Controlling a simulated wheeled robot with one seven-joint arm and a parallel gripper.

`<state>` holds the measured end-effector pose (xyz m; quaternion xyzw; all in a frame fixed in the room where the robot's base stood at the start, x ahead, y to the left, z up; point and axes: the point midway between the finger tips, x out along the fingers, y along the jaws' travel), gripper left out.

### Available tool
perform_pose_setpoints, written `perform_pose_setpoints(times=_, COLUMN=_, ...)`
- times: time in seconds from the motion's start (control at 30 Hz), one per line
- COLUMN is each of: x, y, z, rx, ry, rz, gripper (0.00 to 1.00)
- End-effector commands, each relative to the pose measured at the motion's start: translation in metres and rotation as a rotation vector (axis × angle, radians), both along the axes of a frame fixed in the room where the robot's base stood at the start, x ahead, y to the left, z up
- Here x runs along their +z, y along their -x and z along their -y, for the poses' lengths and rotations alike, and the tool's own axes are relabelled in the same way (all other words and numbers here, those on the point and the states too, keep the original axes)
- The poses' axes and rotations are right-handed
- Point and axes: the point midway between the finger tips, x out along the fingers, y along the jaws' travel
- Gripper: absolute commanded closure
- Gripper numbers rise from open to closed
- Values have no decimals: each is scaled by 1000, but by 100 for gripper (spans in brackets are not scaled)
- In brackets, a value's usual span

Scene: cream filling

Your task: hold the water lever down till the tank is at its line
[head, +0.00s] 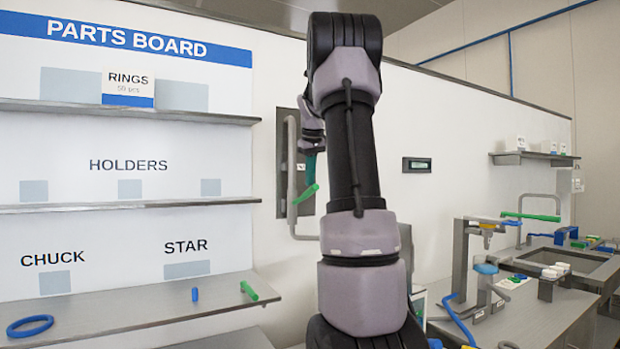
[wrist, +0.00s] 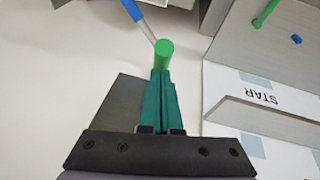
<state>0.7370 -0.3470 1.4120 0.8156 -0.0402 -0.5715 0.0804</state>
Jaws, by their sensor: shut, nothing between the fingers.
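A green lever (head: 306,194) sticks out beside a grey pipe on the dark wall panel; I take it for the water lever. My gripper (head: 310,172) is just above it in the head view, partly hidden behind my arm. In the wrist view my teal fingers (wrist: 163,78) are shut together and empty. The round green lever end (wrist: 165,52) lies right at their tips; I cannot tell whether they touch. I cannot make out the tank or its line in either view.
The parts board shelf (head: 130,310) stands at the left, with a blue ring (head: 30,326), a small blue peg (head: 195,294) and a green bar (head: 249,291). A grey machine with a blue handle (head: 459,318) stands on a table at the right. A small display (head: 416,165) is on the wall.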

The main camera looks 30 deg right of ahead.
Motion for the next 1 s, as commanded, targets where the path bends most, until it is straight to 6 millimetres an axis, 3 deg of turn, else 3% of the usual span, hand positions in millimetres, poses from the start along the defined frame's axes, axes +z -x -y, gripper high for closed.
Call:
perform_pose_setpoints(times=0.27, x=-5, y=4, z=0, rx=2, ry=0, rz=31, gripper=100)
perform_pose_setpoints(times=0.6, x=-37, y=22, z=-2, rx=-1, ry=11, rz=229, gripper=100)
perform_pose_setpoints(times=0.8, x=-65, y=30, z=-2, rx=-1, ry=13, rz=232, gripper=100)
perform_pose_setpoints(times=1.0, x=-70, y=32, z=-2, rx=-3, ry=9, rz=227, gripper=100)
